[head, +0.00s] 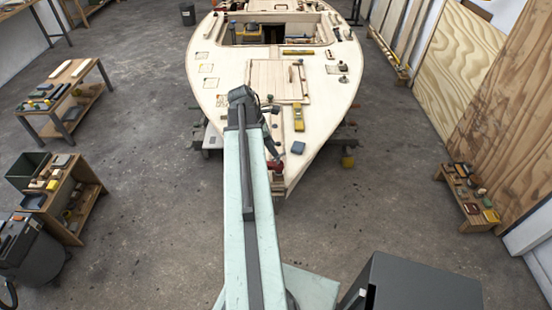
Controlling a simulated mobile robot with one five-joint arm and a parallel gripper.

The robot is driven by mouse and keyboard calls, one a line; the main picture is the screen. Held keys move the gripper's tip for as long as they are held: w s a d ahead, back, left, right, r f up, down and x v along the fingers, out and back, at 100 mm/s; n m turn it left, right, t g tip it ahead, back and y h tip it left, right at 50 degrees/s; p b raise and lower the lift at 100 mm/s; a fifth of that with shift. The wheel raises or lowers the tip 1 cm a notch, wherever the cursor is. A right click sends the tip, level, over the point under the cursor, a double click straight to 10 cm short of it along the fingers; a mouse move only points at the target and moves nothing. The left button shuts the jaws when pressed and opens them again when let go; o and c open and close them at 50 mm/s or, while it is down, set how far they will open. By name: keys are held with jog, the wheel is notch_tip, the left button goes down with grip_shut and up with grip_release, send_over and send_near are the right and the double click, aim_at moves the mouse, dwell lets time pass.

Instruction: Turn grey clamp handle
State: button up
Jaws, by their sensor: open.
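The plywood hull (222,112) stands ahead with its pointed bow toward me. My arm reaches out over the bow, and the dark wrist bends down on its right side. My gripper (277,153) is small in the picture, low at the bow's front edge; it is open. A red piece (275,166), perhaps part of a clamp, sits at the edge just below the gripper. I cannot make out a grey handle there; my arm and gripper cover part of that spot. Whether the gripper touches anything is too small to tell.
A yellow tool (298,124) and a blue block (298,148) lie on the deck right of my gripper. The floor (150,170) between is clear.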

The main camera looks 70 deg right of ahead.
aim_at(278, 158)
jog(key=b+x, duration=0.3)
jog(key=x, duration=0.2)
jog(key=shift+w, duration=0.1)
jog(key=shift+r, duration=0.1)
grip_shut()
jog(key=shift+d+m, duration=0.15)
jog(key=shift+m, duration=0.45)
jog(key=shift+m+y, duration=0.4)
jog(key=shift+m, duration=0.4)
grip_release()
